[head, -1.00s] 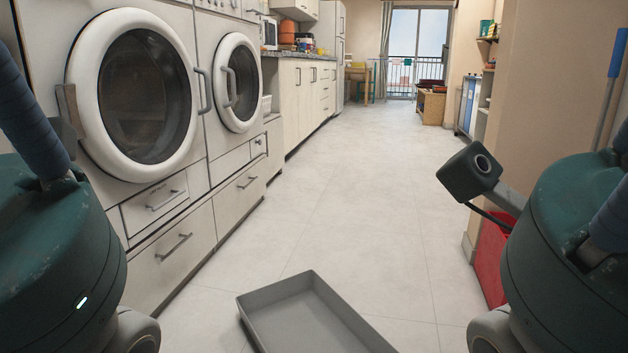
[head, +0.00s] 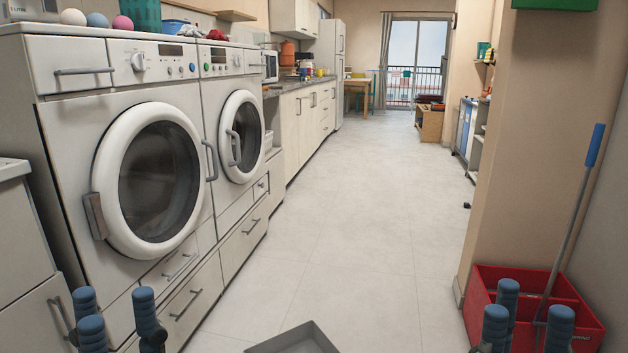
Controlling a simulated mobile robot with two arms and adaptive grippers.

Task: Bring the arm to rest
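My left gripper (head: 117,318) is at the bottom left of the head view, in front of the washing machines. Its blue fingers point up and stand apart, with nothing seen between them. My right gripper (head: 530,320) is at the bottom right, in front of the red bin in the picture. Its blue fingers also stand apart, and no held thing shows. The lower parts of both grippers are cut off by the frame's bottom edge.
Two white front-loading machines (head: 88,150) stand at left with their doors shut. A grey tray (head: 300,338) lies on the floor at bottom centre, partly cut off. A red bin (head: 590,322) and a blue-handled pole (head: 575,225) are at right. The floor (head: 370,210) between is clear.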

